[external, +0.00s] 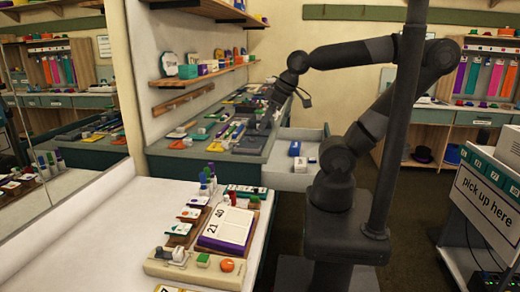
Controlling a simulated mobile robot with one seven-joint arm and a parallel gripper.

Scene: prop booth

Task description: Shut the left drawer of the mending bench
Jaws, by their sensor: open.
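The mending bench (205,163) has a dark green body and a crowded top along the wall. One of its drawers (288,181) is pulled out to the right, with its pale side wall and open inside showing. Whether it is the left one I cannot tell from here. A blue block (294,149) and a white and blue box (300,165) are in the drawer. My gripper (268,121) points down at the bench's right edge, above and left of the open drawer. It is open, small and dark against the bench items; I see nothing held in it.
A white counter (95,225) in front carries a calendar block (228,228), cards, bottles and a beige panel with an orange knob. Shelves (195,75) hang above the bench. A "pick up here" sign (485,208) stands at right. Dark floor is free beyond the drawer.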

